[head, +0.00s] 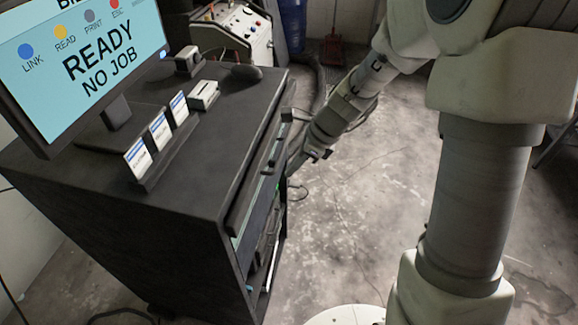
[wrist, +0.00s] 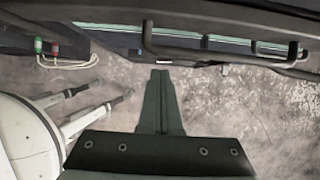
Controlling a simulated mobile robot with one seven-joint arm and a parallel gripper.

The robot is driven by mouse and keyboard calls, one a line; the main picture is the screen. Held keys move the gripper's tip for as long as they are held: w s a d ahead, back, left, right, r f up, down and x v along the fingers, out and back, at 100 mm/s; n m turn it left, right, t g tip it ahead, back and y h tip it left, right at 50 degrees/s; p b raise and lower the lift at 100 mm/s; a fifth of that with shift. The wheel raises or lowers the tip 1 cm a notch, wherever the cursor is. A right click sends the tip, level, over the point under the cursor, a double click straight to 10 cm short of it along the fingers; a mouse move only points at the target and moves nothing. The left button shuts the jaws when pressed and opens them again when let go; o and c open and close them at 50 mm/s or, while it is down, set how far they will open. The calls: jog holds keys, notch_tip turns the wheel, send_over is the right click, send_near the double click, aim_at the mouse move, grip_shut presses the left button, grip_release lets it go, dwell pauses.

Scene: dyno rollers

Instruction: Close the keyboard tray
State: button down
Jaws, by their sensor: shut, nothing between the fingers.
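The keyboard tray (head: 258,172) appears to be the dark ledge with a bar handle on the right-hand face of the black cabinet (head: 130,215). It looks slightly out from the face; I cannot tell by how much. In the wrist view a dark bar handle (wrist: 220,55) runs across the top, along the front edge. My gripper (wrist: 160,73) is shut and empty, its fingertips just below the left end of that handle. I cannot tell whether they touch. In the head view my gripper (head: 296,163) is beside the cabinet's far front, partly hidden behind the cabinet edge.
A monitor (head: 85,60), several cards in a holder (head: 158,150) and a mouse-like dark object (head: 246,73) stand on the cabinet. A control box (head: 235,35) with cables is behind. Red and green connectors (wrist: 47,47) show in the wrist view. The concrete floor (head: 350,215) at right is mostly clear.

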jog(key=s+d+f+v, duration=0.1)
jog(key=d+v, duration=0.1)
jog(key=v, duration=0.9)
jog(key=s+d+r+n+t+h, duration=0.2)
jog(key=s+r+n, duration=0.3)
jog(key=s+n, duration=0.4)
jog(key=s+d+r+n+t+h, duration=0.2)
jog(key=s+r+n, duration=0.3)
jog(key=s+n, duration=0.4)
jog(key=n+h, duration=0.1)
jog(key=n, duration=0.2)
jog(key=shift+s+d, duration=0.15)
jog(key=shift+d, duration=0.25)
